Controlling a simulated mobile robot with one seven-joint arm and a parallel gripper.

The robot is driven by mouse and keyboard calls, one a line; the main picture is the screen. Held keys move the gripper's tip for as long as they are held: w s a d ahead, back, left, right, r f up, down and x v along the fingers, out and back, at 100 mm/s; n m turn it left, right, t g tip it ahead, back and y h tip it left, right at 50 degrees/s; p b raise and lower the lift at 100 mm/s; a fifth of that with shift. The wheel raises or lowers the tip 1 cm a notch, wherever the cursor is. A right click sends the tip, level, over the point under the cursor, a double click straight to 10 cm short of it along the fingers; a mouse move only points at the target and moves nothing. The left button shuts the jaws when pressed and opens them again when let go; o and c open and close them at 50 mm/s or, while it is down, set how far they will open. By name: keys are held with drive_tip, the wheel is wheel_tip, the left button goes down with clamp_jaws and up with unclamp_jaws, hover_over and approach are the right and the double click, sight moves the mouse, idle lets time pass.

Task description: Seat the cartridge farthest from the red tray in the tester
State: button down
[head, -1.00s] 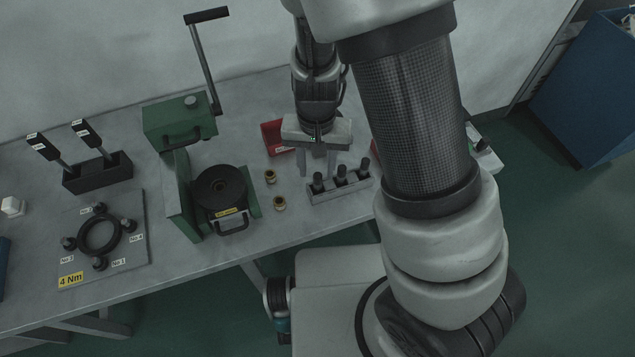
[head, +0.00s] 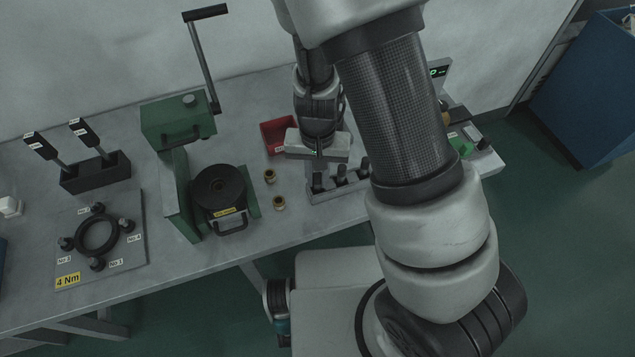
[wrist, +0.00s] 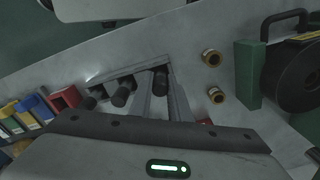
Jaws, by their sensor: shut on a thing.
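Three dark cartridges stand in a grey rack (head: 330,194): left (head: 317,183), middle (head: 341,174) and right (head: 364,165), the right one partly behind my arm. The wrist view shows them in reverse order. My gripper (wrist: 163,98) is lowered at the rack and shut on the cartridge at the head view's left end (wrist: 160,78). This cartridge still stands in the rack. A red tray (head: 277,138) lies behind and left of the rack. A device with a lit green display (head: 438,71) shows behind my arm; I cannot tell whether it is the tester.
Two brass rings (head: 270,176) stand left of the rack. My arm hides much of the table's right side.

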wheel_tip(320, 180, up, 10)
drive_tip(key=w+p, duration=0.1)
drive_tip(key=p, duration=0.1)
drive_tip(key=w+d+r+b, duration=0.1)
drive_tip(key=w+d+b, duration=0.1)
drive_tip(key=w, duration=0.7)
drive_tip(key=w+d+r+b, duration=0.1)
drive_tip(key=w+d, duration=0.1)
drive_tip(key=w, duration=0.8)
wheel_tip(320, 180, down, 9)
drive_tip(key=shift+d+f, duration=0.1)
drive_tip(key=shift+f, duration=0.05)
drive_tip(key=shift+f, duration=0.1)
drive_tip(key=shift+f, duration=0.2)
drive_tip(key=c, duration=1.6)
unclamp_jaws()
drive_tip(key=shift+r, duration=0.1)
drive_tip(key=shift+c, duration=0.2)
drive_tip(key=shift+r, duration=0.1)
